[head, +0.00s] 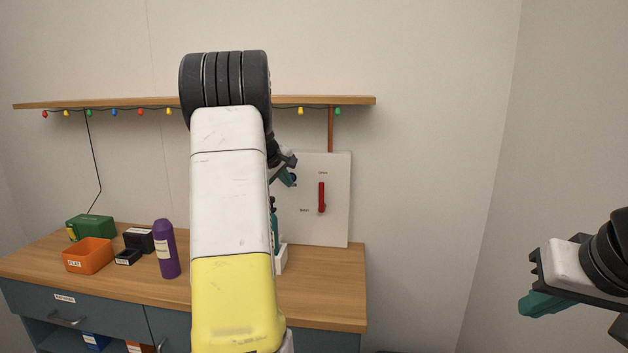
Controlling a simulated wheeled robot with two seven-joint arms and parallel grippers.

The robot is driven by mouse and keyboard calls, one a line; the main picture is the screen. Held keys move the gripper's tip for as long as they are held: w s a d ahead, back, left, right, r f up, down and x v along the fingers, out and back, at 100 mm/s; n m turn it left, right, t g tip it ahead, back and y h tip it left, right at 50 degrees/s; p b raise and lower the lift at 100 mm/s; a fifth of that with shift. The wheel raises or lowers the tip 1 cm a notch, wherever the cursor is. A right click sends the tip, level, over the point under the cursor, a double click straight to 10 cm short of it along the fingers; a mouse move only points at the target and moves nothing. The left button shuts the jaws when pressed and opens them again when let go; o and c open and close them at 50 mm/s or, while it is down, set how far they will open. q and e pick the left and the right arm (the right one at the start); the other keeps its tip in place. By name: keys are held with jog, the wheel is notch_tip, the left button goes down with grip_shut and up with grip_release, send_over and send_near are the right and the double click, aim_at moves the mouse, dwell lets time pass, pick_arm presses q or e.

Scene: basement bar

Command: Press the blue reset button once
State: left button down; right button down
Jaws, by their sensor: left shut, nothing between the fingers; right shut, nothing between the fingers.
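A white panel (335,215) with a red lever (321,197) and small labels stands at the back of the counter, against the wall. I cannot make out the blue reset button; my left arm and gripper cover the panel's left side. My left gripper (288,178), with teal fingertips, is shut and empty in front of the panel's upper left, left of the lever. I cannot tell if it touches the panel. My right gripper (535,304) is shut and empty at the far right, away from the counter.
The wooden counter (325,306) holds an orange bin (88,256), a green box (92,227), small black boxes (139,240) and a purple bottle (165,250) on the left. A shelf (352,100) with string lights hangs above. The counter's right end is clear.

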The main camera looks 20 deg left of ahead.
pick_arm(q)
jog(key=shift+w, duration=0.15)
jog(key=shift+w+a, duration=0.1)
jog(key=shift+w, duration=0.2)
jog(key=shift+w+a, duration=0.1)
jog(key=shift+w, duration=0.25)
dwell(0.9)
jog(key=shift+s+d, duration=0.2)
jog(key=shift+s, duration=0.6)
jog(key=shift+s+d, duration=0.2)
jog(key=shift+s, duration=0.6)
jog(key=shift+s+d, duration=0.2)
jog(key=shift+s, duration=0.65)
jog(key=shift+s+d, duration=0.2)
jog(key=shift+s, duration=0.6)
